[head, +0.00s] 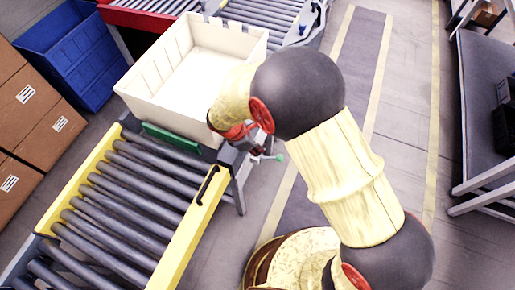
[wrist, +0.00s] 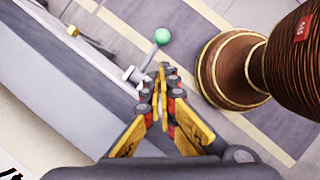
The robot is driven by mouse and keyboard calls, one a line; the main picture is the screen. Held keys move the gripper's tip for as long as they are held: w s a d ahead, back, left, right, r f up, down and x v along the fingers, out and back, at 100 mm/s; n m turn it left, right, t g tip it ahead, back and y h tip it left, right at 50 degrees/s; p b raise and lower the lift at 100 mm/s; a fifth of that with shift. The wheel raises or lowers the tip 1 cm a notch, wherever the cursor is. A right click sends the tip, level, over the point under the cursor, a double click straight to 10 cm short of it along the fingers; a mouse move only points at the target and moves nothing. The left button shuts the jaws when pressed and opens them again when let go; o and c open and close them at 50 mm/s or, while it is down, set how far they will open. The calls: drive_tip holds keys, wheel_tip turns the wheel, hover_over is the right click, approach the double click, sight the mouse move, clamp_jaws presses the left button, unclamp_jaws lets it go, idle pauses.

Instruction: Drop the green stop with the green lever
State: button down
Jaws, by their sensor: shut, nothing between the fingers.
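The green stop (head: 172,138) is a green plate standing across the far end of the roller conveyor, in front of the white tote. The green lever shows in the wrist view as a round green knob (wrist: 162,36) on a thin pale rod, fixed to the grey side rail. In the head view its knob (head: 279,157) is small, right of my gripper (head: 246,143), which is partly hidden by my arm. In the wrist view my gripper (wrist: 163,72) is shut and empty. Its fingertips are just below the knob and close beside the rod; I cannot tell whether they touch.
A white tote (head: 168,85) stands beyond the stop. The yellow-railed conveyor (head: 195,235) has bare rollers and a black handle. Blue bins (head: 75,60) and cardboard boxes (head: 35,115) stand at left. The floor right of the conveyor is open up to a grey bench (head: 490,100).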

drive_tip(key=d+b+x, duration=0.1)
drive_tip(key=b+x, duration=0.2)
drive_tip(key=x, duration=0.6)
drive_tip(key=shift+w+d, duration=0.2)
drive_tip(key=shift+w, duration=0.1)
drive_tip(key=shift+s+d+f+y, duration=0.2)
drive_tip(key=shift+d+y, duration=0.1)
drive_tip(key=shift+y, duration=0.1)
